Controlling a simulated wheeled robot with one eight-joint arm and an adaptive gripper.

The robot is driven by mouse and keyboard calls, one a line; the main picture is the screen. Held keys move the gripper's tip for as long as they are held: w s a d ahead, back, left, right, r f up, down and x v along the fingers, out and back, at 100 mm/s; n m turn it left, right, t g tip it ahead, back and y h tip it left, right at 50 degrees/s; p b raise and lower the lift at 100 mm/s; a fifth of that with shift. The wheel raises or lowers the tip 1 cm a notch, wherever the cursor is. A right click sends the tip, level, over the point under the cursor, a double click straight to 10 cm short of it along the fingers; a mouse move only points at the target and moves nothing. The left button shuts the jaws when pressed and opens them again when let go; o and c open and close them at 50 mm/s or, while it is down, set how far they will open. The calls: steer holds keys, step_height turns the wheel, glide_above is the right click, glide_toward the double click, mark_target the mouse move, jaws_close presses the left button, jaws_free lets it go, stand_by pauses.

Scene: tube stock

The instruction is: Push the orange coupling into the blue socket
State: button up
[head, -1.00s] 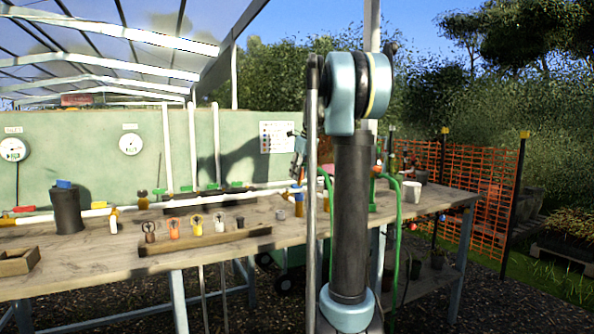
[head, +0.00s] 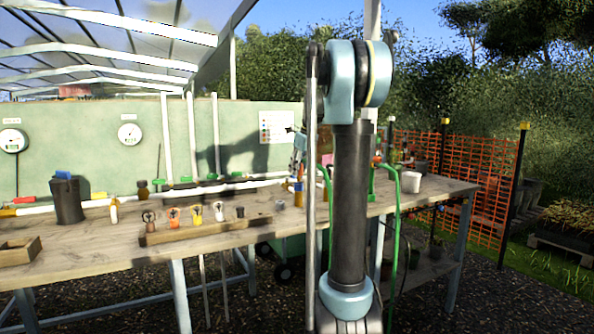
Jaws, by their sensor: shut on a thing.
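My arm fills the middle of the head view and hides much of the bench behind it. Part of my gripper (head: 298,168) shows left of the arm, small and blurred, low over the back of the bench. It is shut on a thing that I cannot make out. Just below it is a small blue piece (head: 298,187) with amber under it, by the end of the white pipe. It may be the blue socket, but I cannot tell, nor whether anything touches it. An orange fitting (head: 173,217) stands in the wooden rack (head: 190,234), left of the gripper.
Brown, yellow, white and black fittings share the rack on the wooden bench (head: 100,262). A dark pot (head: 67,203) and a wooden box (head: 20,253) are at the left. Green hoops (head: 396,215) and a white cup (head: 410,182) stand right of my arm.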

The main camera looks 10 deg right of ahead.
steer(key=shift+f, duration=1.8)
stand_by(1.9)
steer(key=o, duration=1.1)
steer(key=shift+r, duration=0.1)
steer(key=v, duration=1.1)
steer(key=s+a+f+n, duration=0.1)
steer(key=s+f+n, duration=0.25)
steer(key=s, duration=0.25)
steer(key=s+a+f+n, duration=0.1)
steer(key=s+f+n, duration=0.1)
steer(key=s+n, duration=0.3)
steer(key=s+f+n, duration=0.6)
steer(key=s+f, duration=0.3)
steer(key=s, duration=0.1)
steer(key=s+f+n+h, duration=0.1)
steer(key=s+f+n, duration=0.6)
steer(key=s+f, duration=0.2)
steer(key=s+f+n+g+h, duration=0.1)
steer(key=s+f+n, duration=0.5)
steer(key=s+f, duration=0.4)
steer(key=shift+s+a+n, duration=0.2)
steer(key=shift+s+n, duration=0.15)
steer(key=shift+s, duration=0.2)
